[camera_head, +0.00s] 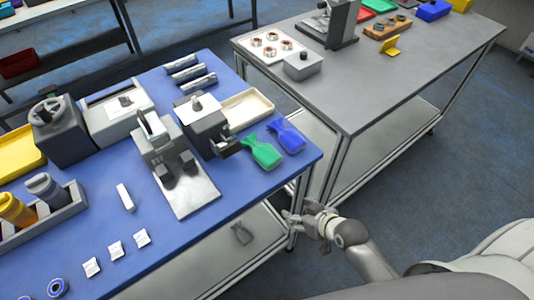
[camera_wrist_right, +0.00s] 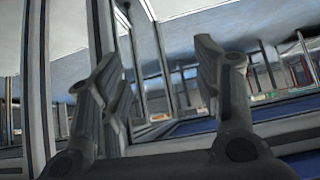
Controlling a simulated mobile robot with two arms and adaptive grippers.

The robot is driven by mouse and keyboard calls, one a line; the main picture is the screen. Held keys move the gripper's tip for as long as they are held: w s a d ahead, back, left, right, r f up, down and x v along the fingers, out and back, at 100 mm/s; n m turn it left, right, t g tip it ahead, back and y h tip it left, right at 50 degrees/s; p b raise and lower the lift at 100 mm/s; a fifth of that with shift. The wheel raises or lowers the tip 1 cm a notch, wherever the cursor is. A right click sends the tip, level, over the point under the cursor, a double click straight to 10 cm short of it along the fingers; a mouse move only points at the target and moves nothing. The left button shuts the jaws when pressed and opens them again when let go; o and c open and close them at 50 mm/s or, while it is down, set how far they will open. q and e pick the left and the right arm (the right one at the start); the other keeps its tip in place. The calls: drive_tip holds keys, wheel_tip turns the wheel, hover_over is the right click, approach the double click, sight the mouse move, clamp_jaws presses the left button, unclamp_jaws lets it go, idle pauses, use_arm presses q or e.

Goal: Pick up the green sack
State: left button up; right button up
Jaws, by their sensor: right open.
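The green sack (camera_head: 261,152) lies on the blue-topped table (camera_head: 235,205) near its right corner, just left of a blue sack (camera_head: 287,137). My right gripper (camera_head: 290,214) is beside the table's right edge, below and to the right of the green sack and apart from it. In the right wrist view my right gripper (camera_wrist_right: 160,75) shows its two fingers spread with nothing between them. The green sack cannot be made out in the wrist view. My left gripper is not in view.
A grey device (camera_head: 205,125) and a cream tray (camera_head: 247,108) stand close to the sacks. A scanner-like stand (camera_head: 170,160) is further left. A grey table (camera_head: 400,70) is behind, with a gap between the tables. The blue table's front right is clear.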

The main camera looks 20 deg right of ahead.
drive_tip(key=w+a+r+n+t+y, duration=0.1)
drive_tip(key=a+r, duration=0.1)
drive_tip(key=r, duration=0.7)
drive_tip(key=w+a+r+n+t+y, duration=0.1)
drive_tip(key=r+t, duration=0.1)
drive_tip(key=r, duration=0.7)
drive_tip(key=t+p, duration=0.1)
drive_tip(key=p, duration=0.1)
approach(264, 151)
drive_tip(key=w, duration=0.1)
drive_tip(key=w+f, duration=0.1)
drive_tip(key=shift+w+a+y, duration=0.3)
drive_tip(key=shift+a+y, duration=0.1)
drive_tip(key=shift+w+a+f, duration=0.25)
drive_tip(key=shift+w, duration=0.2)
drive_tip(key=shift+w+a+f, duration=0.15)
drive_tip(key=shift+w+f, duration=0.05)
drive_tip(key=shift+w, duration=0.3)
drive_tip(key=shift+p+x, duration=0.7)
drive_tip(key=shift+x, duration=1.3)
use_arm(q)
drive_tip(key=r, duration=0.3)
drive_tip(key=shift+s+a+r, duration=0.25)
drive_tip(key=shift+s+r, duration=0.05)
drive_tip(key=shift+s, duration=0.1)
use_arm(e)
drive_tip(key=shift+f, duration=0.15)
drive_tip(key=shift+c, duration=0.4)
drive_tip(key=c, duration=0.8)
